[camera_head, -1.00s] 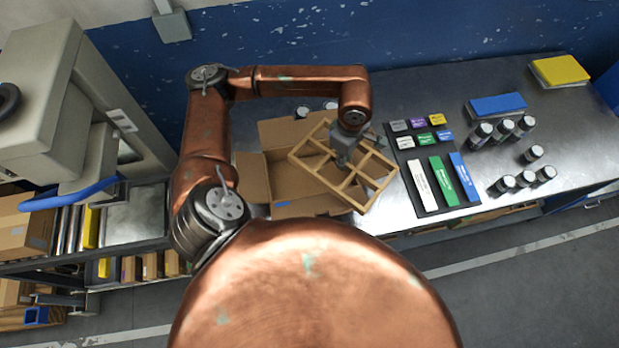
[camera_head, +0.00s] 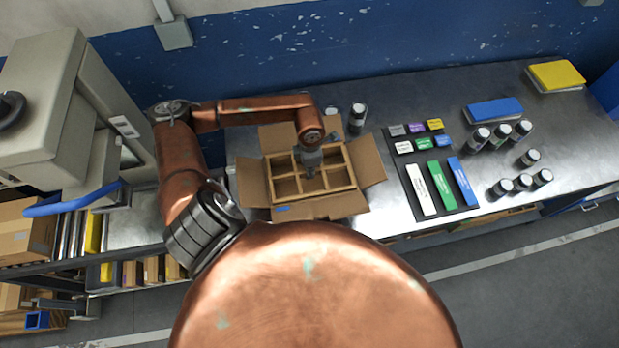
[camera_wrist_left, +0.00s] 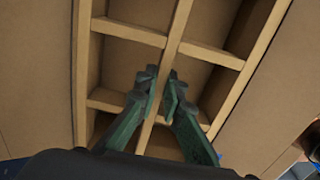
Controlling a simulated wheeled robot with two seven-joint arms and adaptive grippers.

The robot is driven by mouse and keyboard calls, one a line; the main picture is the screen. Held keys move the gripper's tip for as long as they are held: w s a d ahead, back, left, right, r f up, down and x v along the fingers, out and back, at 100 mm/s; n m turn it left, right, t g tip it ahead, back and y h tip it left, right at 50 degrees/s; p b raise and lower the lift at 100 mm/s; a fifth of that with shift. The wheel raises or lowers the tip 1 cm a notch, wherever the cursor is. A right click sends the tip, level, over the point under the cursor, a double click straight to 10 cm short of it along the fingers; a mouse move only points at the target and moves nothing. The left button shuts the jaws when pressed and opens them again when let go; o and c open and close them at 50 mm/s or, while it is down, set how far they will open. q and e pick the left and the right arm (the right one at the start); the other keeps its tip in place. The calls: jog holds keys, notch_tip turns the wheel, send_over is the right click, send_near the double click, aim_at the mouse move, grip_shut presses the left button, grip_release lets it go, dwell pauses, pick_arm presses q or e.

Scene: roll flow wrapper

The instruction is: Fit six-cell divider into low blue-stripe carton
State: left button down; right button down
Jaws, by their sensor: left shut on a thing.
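The six-cell divider (camera_head: 339,178) is a tan wooden-looking grid. In the head view it sits within the walls of the open carton (camera_head: 330,206), square to it. I cannot tell whether it rests on the carton's floor. The carton's flaps are folded outward, and a small blue mark shows on its front flap. My left gripper (camera_head: 310,172) is over the middle of the divider. In the left wrist view its fingers (camera_wrist_left: 160,97) are shut on the divider's central wall (camera_wrist_left: 171,50). My right gripper is not in view.
To the right is a dark mat (camera_head: 408,190) with coloured blocks, then several jars (camera_head: 503,188), a blue box (camera_head: 494,108) and a yellow one (camera_head: 556,75). A grey machine (camera_head: 60,110) stands at the left.

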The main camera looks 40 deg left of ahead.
aim_at(310, 184)
pick_arm(q)
notch_tip(310, 184, down, 6)
jog(key=shift+r, duration=0.2)
jog(key=shift+f, duration=0.2)
jog(key=shift+f, duration=0.35)
jog(key=c, duration=2)
grip_release()
jog(key=shift+c, duration=0.2)
jog(key=shift+r, duration=0.1)
notch_tip(310, 184, up, 12)
jog(key=shift+r+b, duration=0.25)
jog(key=shift+b, duration=0.15)
